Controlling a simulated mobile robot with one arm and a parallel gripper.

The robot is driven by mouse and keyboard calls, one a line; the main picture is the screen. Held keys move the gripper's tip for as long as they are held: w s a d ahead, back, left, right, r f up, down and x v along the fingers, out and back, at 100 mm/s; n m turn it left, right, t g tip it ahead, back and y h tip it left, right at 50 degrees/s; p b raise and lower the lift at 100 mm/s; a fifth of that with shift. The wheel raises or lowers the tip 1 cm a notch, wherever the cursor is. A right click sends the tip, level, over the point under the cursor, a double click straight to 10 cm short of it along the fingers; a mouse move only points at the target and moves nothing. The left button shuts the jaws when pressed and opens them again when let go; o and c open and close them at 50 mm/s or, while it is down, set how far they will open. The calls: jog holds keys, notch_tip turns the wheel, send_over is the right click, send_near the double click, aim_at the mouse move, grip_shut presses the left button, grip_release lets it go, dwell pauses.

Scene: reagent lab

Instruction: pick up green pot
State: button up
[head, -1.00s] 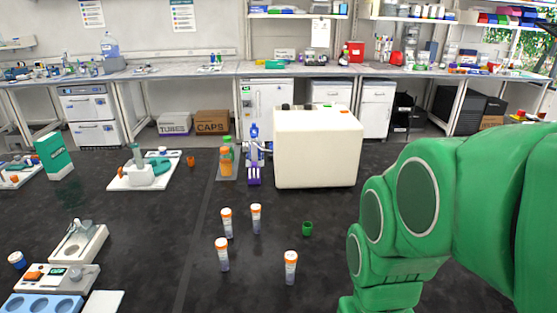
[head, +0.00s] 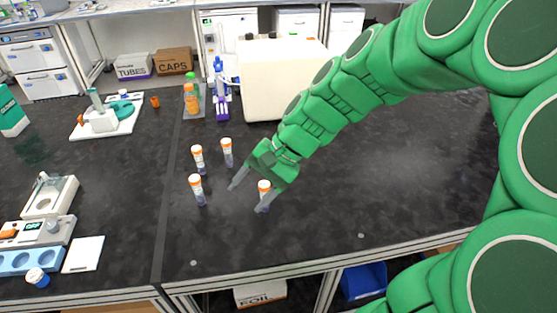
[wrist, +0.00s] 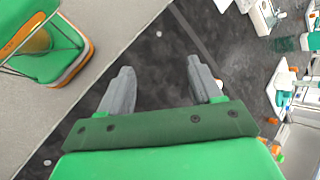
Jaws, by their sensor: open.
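The green pot does not show in either current view. In the earlier head view it stood on the black bench, right of the tubes, where my arm and gripper now block the sight. My gripper (head: 248,197) is open, with two grey fingers pointing down and left over the bench. An orange-capped tube (head: 264,197) stands right by the right finger in the head view; I cannot tell if they touch. In the wrist view the spread fingers of my gripper (wrist: 163,82) have only bare dark bench between them.
More orange-capped tubes (head: 198,190) stand left of my gripper. A large white box (head: 270,85) stands behind. Bottles (head: 191,100) and a purple-blue device (head: 221,95) are beside it. The bench's right side is clear; its front edge (head: 330,262) is near.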

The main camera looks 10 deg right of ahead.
jog(key=w+d+f+m+t+y, duration=0.25)
jog(key=w+m, duration=0.25)
jog(key=w, duration=0.4)
jog(key=w+d+f+m+t+y, duration=0.25)
jog(key=w+m, duration=0.25)
jog(key=w, duration=0.5)
jog(key=w+d+f+m+t+h, duration=0.1)
jog(key=w+d+f+m, duration=0.2)
jog(key=d+f, duration=0.1)
jog(key=w+d+f+m+t+h, duration=0.1)
jog(key=w+d+f+m+t, duration=0.1)
jog(key=d+f, duration=0.3)
jog(key=w+d+f+m+t, duration=0.1)
jog(key=w+d+f+m, duration=0.3)
jog(key=w+d+m, duration=0.1)
jog(key=shift+d+f+t+h, duration=0.1)
jog(key=shift+f+t+h, duration=0.2)
jog(key=shift+t+h, duration=0.1)
jog(key=shift+x, duration=3.85)
jog(key=shift+d+f, duration=0.1)
jog(key=shift+f, duration=0.05)
jog(key=c, duration=1.1)
